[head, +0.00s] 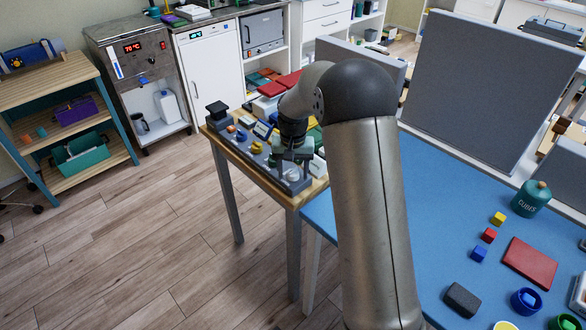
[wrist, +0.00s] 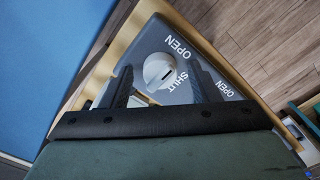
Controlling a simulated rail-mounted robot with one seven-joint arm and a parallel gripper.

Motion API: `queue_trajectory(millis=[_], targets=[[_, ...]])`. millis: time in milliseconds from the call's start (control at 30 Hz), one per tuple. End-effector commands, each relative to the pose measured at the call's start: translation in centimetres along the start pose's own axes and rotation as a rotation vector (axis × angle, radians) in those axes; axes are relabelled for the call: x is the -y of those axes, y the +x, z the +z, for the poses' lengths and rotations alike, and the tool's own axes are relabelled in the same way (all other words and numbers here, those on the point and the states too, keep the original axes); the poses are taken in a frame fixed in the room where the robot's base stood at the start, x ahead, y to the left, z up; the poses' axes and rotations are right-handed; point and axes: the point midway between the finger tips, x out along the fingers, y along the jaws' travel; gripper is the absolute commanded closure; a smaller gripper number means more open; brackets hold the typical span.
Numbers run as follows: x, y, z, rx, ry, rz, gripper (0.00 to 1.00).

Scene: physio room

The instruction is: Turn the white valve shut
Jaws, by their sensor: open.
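The white valve (wrist: 160,71) is a round knob with a raised grip bar on a dark grey panel (wrist: 205,52) in the wrist view. The words OPEN and SHUT are printed on either side of it.
Yellow valves (head: 257,147) and other fittings sit further along the same panel. The panel lies on a wooden table (head: 233,147). A blue table (head: 430,190) with cubes and a green jar (head: 531,197) stands at the right.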

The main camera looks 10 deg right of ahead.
Motion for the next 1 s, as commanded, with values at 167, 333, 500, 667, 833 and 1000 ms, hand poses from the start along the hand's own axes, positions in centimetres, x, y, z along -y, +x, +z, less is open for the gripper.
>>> queue_trajectory(millis=[167,333,500,667,833,1000], targets=[[0.01,-0.03,0.0,0.0,0.0,0.0,0.78],[0.01,-0.05,-0.01,0.0,0.0,0.0,0.89],[0.03,-0.06,-0.01,0.0,0.019,0.0,0.89],[0.08,-0.06,0.0,0.0,0.077,-0.001,0.89],[0.09,-0.06,0.0,-0.001,0.191,0.0,0.89],[0.08,-0.09,-0.01,-0.001,0.344,0.0,0.89]])
